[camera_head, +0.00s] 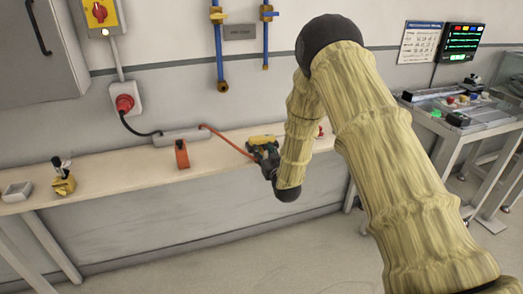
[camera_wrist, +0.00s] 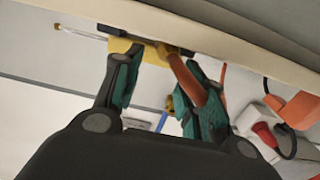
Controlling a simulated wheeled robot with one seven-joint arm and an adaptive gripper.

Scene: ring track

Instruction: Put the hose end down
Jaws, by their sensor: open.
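My gripper (camera_head: 262,154) is at the front edge of the bench, with its fingers by a yellow block. In the wrist view my gripper (camera_wrist: 160,58) has its two teal and black fingers apart. The hose end (camera_wrist: 190,82), an orange-brown tube with a brass-coloured tip, lies between them, close to the right finger; I cannot tell whether it touches. Its tip is at the yellow block (camera_wrist: 151,55), which also shows in the head view (camera_head: 263,140). A thin red-orange hose (camera_head: 225,140) runs from the gripper area to a grey strip; the fingers and arm hide part of it.
The wooden bench (camera_head: 110,182) carries the grey strip (camera_head: 181,137), an orange bracket (camera_head: 182,154), a yellow clamp-like item (camera_head: 63,184) and a pale box (camera_head: 17,191). Bare bench lies between the clamp and the bracket. A second table (camera_head: 490,127) stands at the right.

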